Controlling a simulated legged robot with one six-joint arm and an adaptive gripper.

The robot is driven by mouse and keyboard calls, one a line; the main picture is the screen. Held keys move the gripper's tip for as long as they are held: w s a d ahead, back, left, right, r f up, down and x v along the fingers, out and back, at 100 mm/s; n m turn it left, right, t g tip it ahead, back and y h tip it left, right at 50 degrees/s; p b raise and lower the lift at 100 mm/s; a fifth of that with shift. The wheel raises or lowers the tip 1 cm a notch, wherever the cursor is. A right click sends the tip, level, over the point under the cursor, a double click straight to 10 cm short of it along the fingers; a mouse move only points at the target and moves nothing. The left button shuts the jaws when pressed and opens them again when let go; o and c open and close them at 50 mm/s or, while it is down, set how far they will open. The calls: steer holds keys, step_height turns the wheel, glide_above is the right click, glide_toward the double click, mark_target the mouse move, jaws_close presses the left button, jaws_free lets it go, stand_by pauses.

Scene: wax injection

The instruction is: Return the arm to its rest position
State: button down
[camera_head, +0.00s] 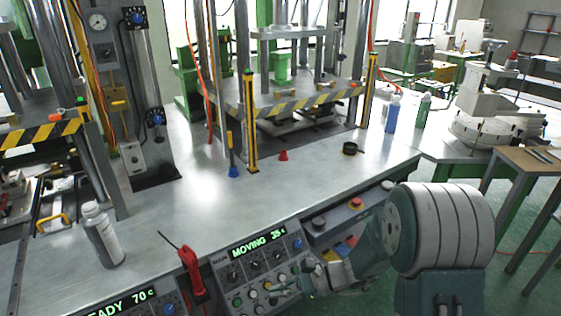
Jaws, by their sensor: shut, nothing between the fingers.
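My arm comes in from the lower right, with a large teal and grey ribbed joint. Its forearm reaches left, and my gripper (284,286) is low in front of the control panel (238,272). The fingers look closed and hold nothing that I can see. They overlap the panel's buttons in the picture; I cannot tell whether they touch any. The panel's green display (257,243) reads MOVING and a temperature that looks like 35 c.
A grey bottle (102,236) and a red-handled tool (192,270) are at the left front. The press (300,100) with striped edges stands behind. A blue bottle (392,114) and a green bottle (423,111) are at the back right. The steel bench middle (300,190) is mostly clear.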

steer(key=s+d+r+n+t+h, duration=0.6)
steer(key=s+d+r+n+h, duration=0.8)
steer(key=s+d+r, duration=0.2)
steer(key=shift+s+r+t+h, duration=0.3)
steer(key=shift+r, duration=0.25)
